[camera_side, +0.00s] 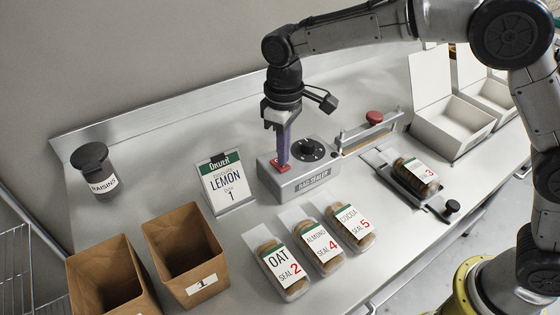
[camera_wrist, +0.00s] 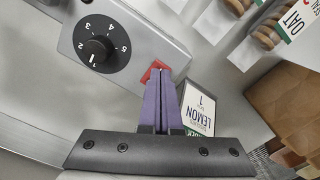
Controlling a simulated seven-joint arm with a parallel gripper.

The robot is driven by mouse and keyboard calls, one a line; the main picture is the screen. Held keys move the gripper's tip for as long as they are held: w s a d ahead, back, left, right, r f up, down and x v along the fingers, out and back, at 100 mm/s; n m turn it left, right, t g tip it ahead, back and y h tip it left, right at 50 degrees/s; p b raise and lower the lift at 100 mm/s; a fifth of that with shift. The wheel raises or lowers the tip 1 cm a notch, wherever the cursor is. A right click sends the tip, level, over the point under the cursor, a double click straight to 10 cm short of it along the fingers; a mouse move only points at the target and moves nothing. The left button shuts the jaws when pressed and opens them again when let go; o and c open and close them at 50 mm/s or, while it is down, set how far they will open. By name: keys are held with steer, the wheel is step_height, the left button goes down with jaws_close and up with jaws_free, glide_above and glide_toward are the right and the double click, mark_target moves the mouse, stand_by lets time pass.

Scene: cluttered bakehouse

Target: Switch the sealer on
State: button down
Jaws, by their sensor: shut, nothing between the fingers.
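The bag sealer (camera_side: 318,186) is a grey metal box with a sealing bar to its right. A red switch (camera_side: 284,169) sits at the left end of its top; it also shows in the wrist view (camera_wrist: 153,71), partly hidden by my fingertips. A black dial (camera_side: 307,149), numbered 1 to 5 in the wrist view (camera_wrist: 97,49), appears to point at 1. My gripper (camera_side: 282,161) points down with its purple fingers shut and empty. Its tips are at the red switch; whether they touch or press it I cannot tell. Whether the switch is on is not clear.
A lemon sign (camera_side: 228,183) stands left of the sealer. Bagged goods (camera_side: 287,267) lie in front, with another bag on a tray (camera_side: 412,178) at right. Brown bins (camera_side: 185,255), a raisins jar (camera_side: 98,170) and white boxes (camera_side: 450,120) stand around. A red knob (camera_side: 374,117) tops the bar.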

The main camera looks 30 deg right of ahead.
mark_target(290, 164)
steer(key=shift+f, duration=0.65)
steer(key=shift+r, duration=3.55)
steer(key=s+d+r+m+t, duration=0.3)
steer(key=s+d+r, duration=0.7)
steer(key=d+r, duration=0.35)
steer(key=s+d+f+m+t, duration=0.1)
steer(key=s+d+f, duration=0.15)
steer(key=s, duration=0.35)
steer(key=s+d+f+m+t, duration=0.1)
steer(key=s+d, duration=0.3)
steer(key=s, duration=0.3)
steer(key=s+f+m, duration=0.1)
steer(key=s+f, duration=0.3)
steer(key=f, duration=0.3)
steer(key=shift+s+d+f+t, duration=0.15)
steer(key=shift+s+f+t, duration=0.15)
steer(key=shift+f, duration=0.05)
